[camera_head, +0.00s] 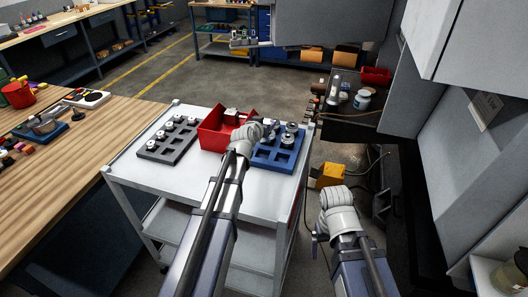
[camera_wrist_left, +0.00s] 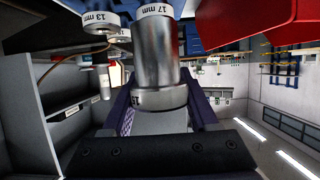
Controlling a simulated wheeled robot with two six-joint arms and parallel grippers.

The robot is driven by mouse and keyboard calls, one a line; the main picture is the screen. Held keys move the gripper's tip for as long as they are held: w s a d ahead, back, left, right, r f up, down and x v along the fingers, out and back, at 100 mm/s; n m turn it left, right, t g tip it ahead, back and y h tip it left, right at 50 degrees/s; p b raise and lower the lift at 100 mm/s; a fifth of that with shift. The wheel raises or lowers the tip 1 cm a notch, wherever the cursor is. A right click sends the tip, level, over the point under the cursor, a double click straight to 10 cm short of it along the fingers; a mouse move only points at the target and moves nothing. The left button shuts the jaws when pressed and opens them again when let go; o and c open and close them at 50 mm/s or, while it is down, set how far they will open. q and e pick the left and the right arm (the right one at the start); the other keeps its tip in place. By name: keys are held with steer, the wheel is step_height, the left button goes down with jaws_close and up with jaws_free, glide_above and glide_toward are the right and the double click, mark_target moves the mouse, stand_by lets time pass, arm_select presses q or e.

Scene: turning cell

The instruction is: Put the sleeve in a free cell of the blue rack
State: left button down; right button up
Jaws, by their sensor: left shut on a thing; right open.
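The blue rack (camera_head: 273,163) lies on the right end of the white cart top, with several metal sleeves standing in it and at least one empty cell towards its front. My left gripper (camera_head: 268,128) is over the back-left part of this rack. In the left wrist view it is shut on a metal sleeve (camera_wrist_left: 160,98). A ring marked 17 mm (camera_wrist_left: 154,11) shows above it; I cannot tell whether it belongs to the held sleeve. Another sleeve marked 13 mm (camera_wrist_left: 99,19) is to the left. My right gripper (camera_head: 318,238) is empty, right of the cart.
A dark grey rack (camera_head: 154,151) with several sleeves lies on the cart's left. A red bin (camera_head: 212,140) stands between the racks, close to my left arm. The white cart top (camera_head: 150,175) is clear in front. Machine housing stands on the right.

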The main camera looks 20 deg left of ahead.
mark_target(265, 149)
arm_select(q)
steer(key=shift+f+b, duration=4.35)
steer(key=shift+f, duration=0.35)
steer(key=shift+r, duration=0.1)
steer(key=shift+c, duration=0.8)
jaws_free()
steer(key=shift+s+r, duration=0.15)
steer(key=shift+s, duration=0.05)
steer(key=p+v, duration=0.4)
steer(key=v, duration=0.7)
steer(key=shift+s+p, duration=0.25)
steer(key=shift+p, duration=0.15)
